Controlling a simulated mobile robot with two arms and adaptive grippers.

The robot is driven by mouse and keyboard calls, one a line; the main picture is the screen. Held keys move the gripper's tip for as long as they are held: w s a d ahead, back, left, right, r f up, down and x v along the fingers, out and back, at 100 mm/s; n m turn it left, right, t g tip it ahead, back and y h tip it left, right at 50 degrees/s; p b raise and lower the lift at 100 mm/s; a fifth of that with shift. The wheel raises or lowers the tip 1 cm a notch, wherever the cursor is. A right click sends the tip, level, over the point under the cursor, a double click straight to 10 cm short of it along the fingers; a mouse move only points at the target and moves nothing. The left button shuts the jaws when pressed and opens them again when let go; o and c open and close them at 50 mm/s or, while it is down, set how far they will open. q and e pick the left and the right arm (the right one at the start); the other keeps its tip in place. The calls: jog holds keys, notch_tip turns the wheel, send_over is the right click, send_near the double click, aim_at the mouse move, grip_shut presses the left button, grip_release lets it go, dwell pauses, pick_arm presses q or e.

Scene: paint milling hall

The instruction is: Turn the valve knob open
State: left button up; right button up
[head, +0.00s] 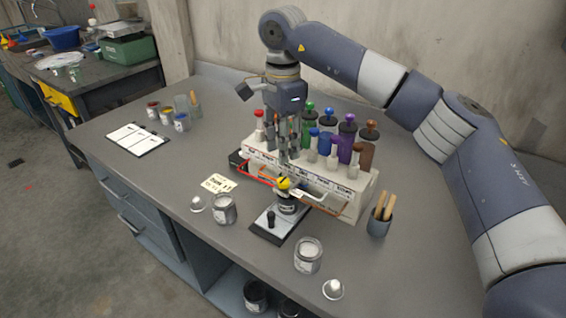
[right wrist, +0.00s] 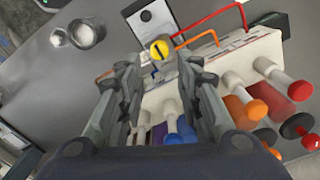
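The yellow valve knob (head: 283,184) tops a small dark fitting on a flat base plate (head: 268,238) in front of the bottle rack. In the right wrist view the round knob (right wrist: 160,49) shows a dark mark on its face. My right gripper (head: 286,162) reaches down from above, its fingers pointing at the knob. In the right wrist view its two fingers (right wrist: 160,68) stand apart, with the knob seen in the gap just beyond the tips. I cannot tell whether either finger touches it. My left gripper is not in view.
A white rack (head: 345,190) of colored bottles stands right behind the knob, with red and orange tubes at its front. A cup of wooden sticks (head: 379,222) stands right.

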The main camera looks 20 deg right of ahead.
jog(key=shift+r, duration=1.45)
